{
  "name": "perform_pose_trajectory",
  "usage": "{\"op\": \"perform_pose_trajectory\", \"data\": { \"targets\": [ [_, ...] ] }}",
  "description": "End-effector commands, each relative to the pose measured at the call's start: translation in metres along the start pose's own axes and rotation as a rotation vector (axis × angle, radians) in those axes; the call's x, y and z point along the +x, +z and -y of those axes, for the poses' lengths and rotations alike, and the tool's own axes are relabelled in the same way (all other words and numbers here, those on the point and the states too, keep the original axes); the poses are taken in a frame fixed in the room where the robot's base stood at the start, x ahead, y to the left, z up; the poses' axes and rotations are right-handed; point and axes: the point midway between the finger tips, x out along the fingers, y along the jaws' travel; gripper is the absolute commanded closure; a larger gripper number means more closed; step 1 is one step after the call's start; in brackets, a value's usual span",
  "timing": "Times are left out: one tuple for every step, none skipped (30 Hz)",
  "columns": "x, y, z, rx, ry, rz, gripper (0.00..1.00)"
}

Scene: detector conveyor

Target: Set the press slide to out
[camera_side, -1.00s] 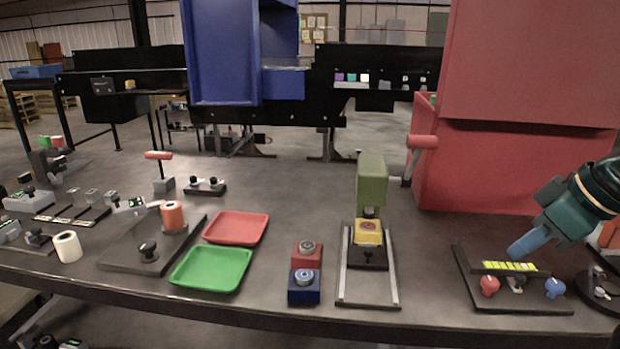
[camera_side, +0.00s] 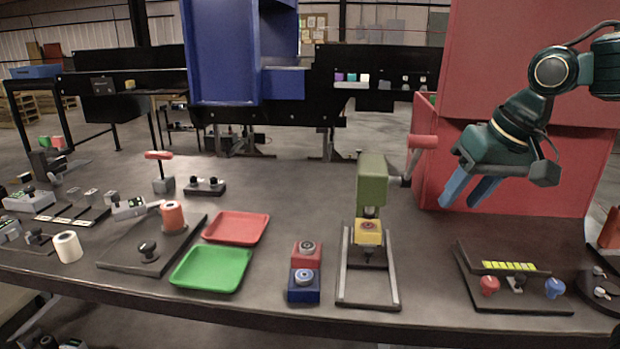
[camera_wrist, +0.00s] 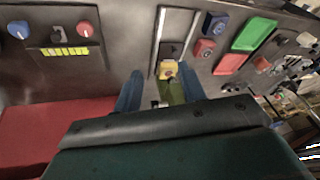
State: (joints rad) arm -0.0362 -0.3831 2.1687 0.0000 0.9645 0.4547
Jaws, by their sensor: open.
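The press stands at the middle right of the table in the side view, with a green column (camera_side: 371,182) and two pale rails (camera_side: 343,275) running toward the front edge. A yellow block (camera_side: 369,232) sits at the back of the rails, under the press head, with a small dark knob (camera_side: 368,256) in front of it. The yellow block also shows between my fingers in the wrist view (camera_wrist: 167,70). My gripper (camera_side: 458,204) is open and empty, in the air to the right of the press and apart from it. Its blue fingers point down and left.
A dark panel (camera_side: 463,270) with red and blue knobs lies at the right. Red and blue button blocks (camera_side: 306,254) stand left of the press, then green (camera_side: 210,283) and red trays (camera_side: 236,214). A large red cabinet (camera_side: 520,170) stands behind my gripper.

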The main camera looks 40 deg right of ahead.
Motion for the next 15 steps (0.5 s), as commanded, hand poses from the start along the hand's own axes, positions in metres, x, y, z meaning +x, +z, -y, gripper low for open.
{"op": "perform_pose_trajectory", "data": {
  "targets": [
    [0.004, -0.010, 0.006, 0.038, 0.004, 0.012, 0.59],
    [0.005, -0.016, 0.010, 0.063, 0.007, 0.018, 0.59],
    [0.008, -0.023, 0.015, 0.097, 0.010, 0.026, 0.59],
    [0.010, -0.029, 0.018, 0.123, 0.013, 0.032, 0.59],
    [0.012, -0.034, 0.022, 0.148, 0.016, 0.037, 0.59],
    [0.016, -0.041, 0.026, 0.182, 0.020, 0.044, 0.59],
    [0.018, -0.047, 0.030, 0.208, 0.023, 0.049, 0.59],
    [0.021, -0.052, 0.033, 0.233, 0.027, 0.054, 0.59],
    [0.025, -0.059, 0.038, 0.267, 0.032, 0.061, 0.59],
    [0.028, -0.064, 0.042, 0.293, 0.035, 0.066, 0.59],
    [0.032, -0.069, 0.045, 0.318, 0.039, 0.071, 0.59],
    [0.037, -0.075, 0.050, 0.352, 0.045, 0.078, 0.59],
    [0.040, -0.080, 0.053, 0.376, 0.049, 0.082, 0.59],
    [0.044, -0.085, 0.057, 0.401, 0.053, 0.086, 0.59],
    [0.049, -0.090, 0.061, 0.433, 0.059, 0.092, 0.59]
  ]
}}
